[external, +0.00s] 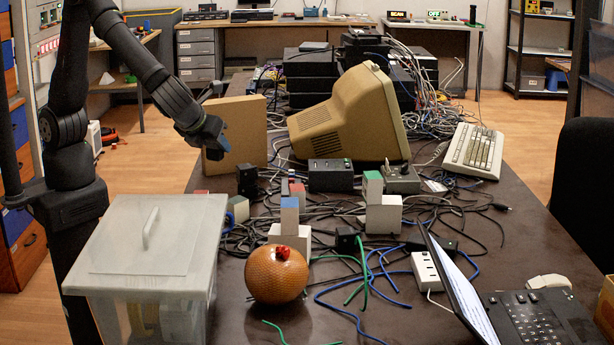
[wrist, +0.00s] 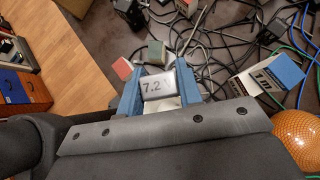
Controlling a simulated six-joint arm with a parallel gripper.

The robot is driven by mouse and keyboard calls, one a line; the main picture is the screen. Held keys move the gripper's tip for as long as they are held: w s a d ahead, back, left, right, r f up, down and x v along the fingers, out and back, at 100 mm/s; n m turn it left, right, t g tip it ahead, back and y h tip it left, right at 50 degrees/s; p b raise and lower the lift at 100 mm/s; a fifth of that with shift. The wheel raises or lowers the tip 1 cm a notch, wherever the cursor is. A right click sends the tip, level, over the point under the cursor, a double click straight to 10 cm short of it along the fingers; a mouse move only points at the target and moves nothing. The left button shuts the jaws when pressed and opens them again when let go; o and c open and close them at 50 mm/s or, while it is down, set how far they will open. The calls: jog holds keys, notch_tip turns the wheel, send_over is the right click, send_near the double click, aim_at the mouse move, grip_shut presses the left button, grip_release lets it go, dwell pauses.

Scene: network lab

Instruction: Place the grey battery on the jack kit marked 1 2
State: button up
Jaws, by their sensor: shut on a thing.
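My gripper (external: 213,143) hangs above the left part of the table in the external view. In the wrist view its blue fingers (wrist: 157,80) are shut on the grey battery (wrist: 160,86), a pale block with a "7.2" label. The battery does not show clearly in the external view. A white jack kit (external: 291,239) with a blue block (external: 289,212) on top stands behind the orange ball. It also shows in the wrist view (wrist: 240,86), its dark marking unclear. Another white kit (external: 384,215) bears a green block (external: 373,184). I cannot read which kit is marked 1 2.
Loose red-ended (wrist: 122,69) and green-ended (wrist: 157,52) blocks lie close to my gripper. An orange ball (external: 276,275), a lidded bin (external: 150,250), a cardboard box (external: 240,130) and a beige monitor (external: 350,115) stand around. Cables cover much of the table.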

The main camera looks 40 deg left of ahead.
jog(key=a+n+y, duration=0.1)
jog(key=a, duration=0.3)
send_over(237, 199)
notch_tip(237, 199, down, 12)
jog(key=shift+s+r, duration=0.1)
jog(key=shift+r, duration=0.1)
jog(key=shift+f, duration=1.95)
jog(key=shift+f, duration=0.2)
jog(key=o, duration=1)
jog(key=shift+r, duration=0.1)
